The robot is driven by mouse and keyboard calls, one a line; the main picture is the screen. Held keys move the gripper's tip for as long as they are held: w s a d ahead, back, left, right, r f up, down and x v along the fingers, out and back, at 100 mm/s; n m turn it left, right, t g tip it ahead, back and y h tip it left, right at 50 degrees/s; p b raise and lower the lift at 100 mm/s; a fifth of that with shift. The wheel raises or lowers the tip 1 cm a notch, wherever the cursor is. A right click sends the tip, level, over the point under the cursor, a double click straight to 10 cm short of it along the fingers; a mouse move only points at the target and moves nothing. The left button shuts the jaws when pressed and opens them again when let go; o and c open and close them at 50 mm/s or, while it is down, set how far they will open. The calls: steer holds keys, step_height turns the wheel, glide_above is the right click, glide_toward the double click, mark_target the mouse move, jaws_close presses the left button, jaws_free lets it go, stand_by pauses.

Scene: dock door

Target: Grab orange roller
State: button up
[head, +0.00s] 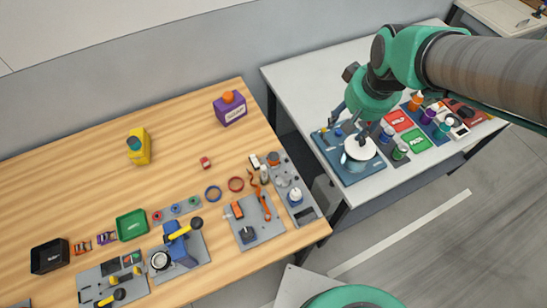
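No thing is clear enough in the head view to be named the orange roller for sure. An orange block-like piece (237,210) and a long thin orange tool (262,203) are on a grey board near the right front of the wooden table. My gripper (352,126) is far to the right of them, low over the white table, above a blue board (368,177) with a white-topped round pot (358,152). The arm hides part of the gripper, and its fingers are too small to judge. I see nothing clearly held.

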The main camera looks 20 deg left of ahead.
steer(key=a+f+n+g+p, duration=0.1)
steer(key=a+f+n+g, duration=0.1)
steer(key=a+f, duration=1.4)
steer(key=w+a+n, duration=0.1)
steer(key=a, duration=0.2)
steer(key=shift+f+n, duration=0.4)
steer(key=shift+a, duration=0.1)
glide_above(273, 156)
steer(key=d, duration=0.1)
steer(key=f, duration=0.8)
steer(key=shift+s+d+f+b, duration=0.15)
steer(key=shift+s+b, duration=0.15)
steer(key=shift+b, duration=0.05)
steer(key=shift+f, duration=0.15)
steer(key=shift+w+a+f+b, duration=0.1)
steer(key=shift+a+f+b, duration=0.05)
steer(key=shift+f, duration=0.7)
steer(key=shift+w+a+f+b, duration=0.1)
steer(key=shift+a+f, duration=0.1)
steer(key=shift+f, duration=0.6)
steer(key=shift+w+a+f+b, duration=0.1)
steer(key=shift+a+f+b, duration=0.05)
steer(key=shift+f, duration=0.7)
